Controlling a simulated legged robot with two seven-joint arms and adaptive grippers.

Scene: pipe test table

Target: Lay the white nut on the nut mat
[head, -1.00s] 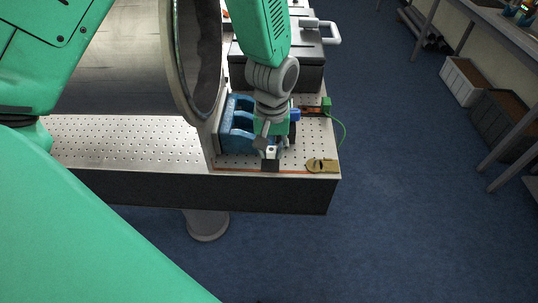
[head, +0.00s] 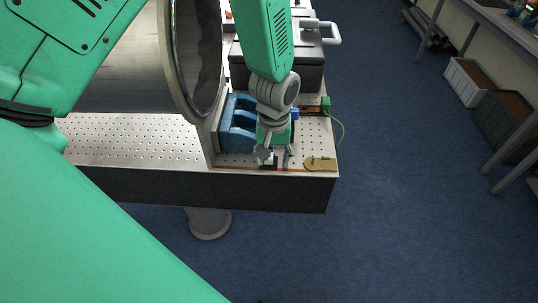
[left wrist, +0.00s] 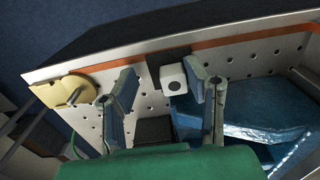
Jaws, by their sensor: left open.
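The white nut (left wrist: 174,79), a small pale block with a dark hole, shows in the left wrist view between my left gripper's fingers, closer to the right-hand finger. It overlaps the edge of a black square mat (left wrist: 154,64); I cannot tell whether it rests fully on it. My left gripper (left wrist: 164,91) is open, its fingers apart on either side of the nut. In the head view my left gripper (head: 274,157) is low at the table's front edge, partly covering the black mat (head: 268,166). The nut is hard to make out there. My right gripper is not in view.
A blue fixture (head: 238,122) stands close behind and left of the gripper. A tan piece (head: 320,163) lies at the table's front right corner. A green cable (head: 341,132) hangs at the right edge. A large round ring (head: 180,70) stands to the left.

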